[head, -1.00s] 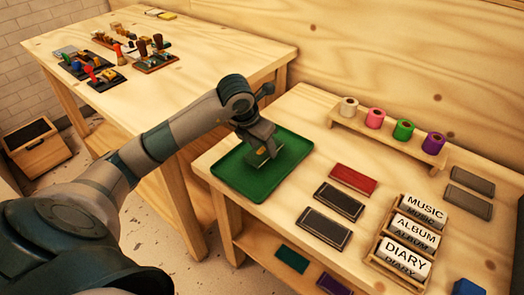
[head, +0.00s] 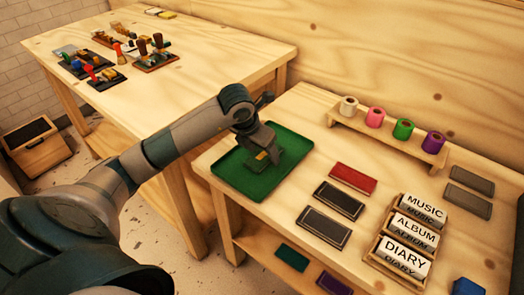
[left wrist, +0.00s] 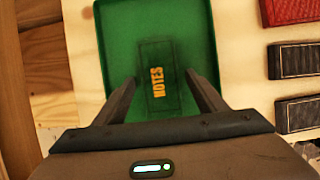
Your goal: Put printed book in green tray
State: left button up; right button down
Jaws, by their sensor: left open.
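The green tray (head: 225,170) lies on the near table's left corner. In the left wrist view, the tray (left wrist: 110,30) holds a dark green book (left wrist: 153,52) printed "NOTES" in gold. The book lies flat on the tray floor, inside the rim. My left gripper (head: 262,160) is over the tray in the head view and mostly hides the book there. In the left wrist view, its fingers (left wrist: 161,78) are open, one on each side of the book, with gaps visible between them and it. My right gripper is not in view.
A red book (head: 353,179) and dark books (head: 339,200) lie right of the tray. Labelled wooden holders (head: 402,247) stand farther right. A rack with coloured rolls (head: 389,135) stands behind. Another table (head: 200,95) with tools is at back left.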

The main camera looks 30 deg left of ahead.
pick_arm(q)
jog(key=shift+r, duration=0.15)
jog(key=shift+s+r, duration=0.1)
jog(key=shift+r, duration=0.25)
jog(key=v, duration=1.1)
jog(key=shift+r, duration=0.1)
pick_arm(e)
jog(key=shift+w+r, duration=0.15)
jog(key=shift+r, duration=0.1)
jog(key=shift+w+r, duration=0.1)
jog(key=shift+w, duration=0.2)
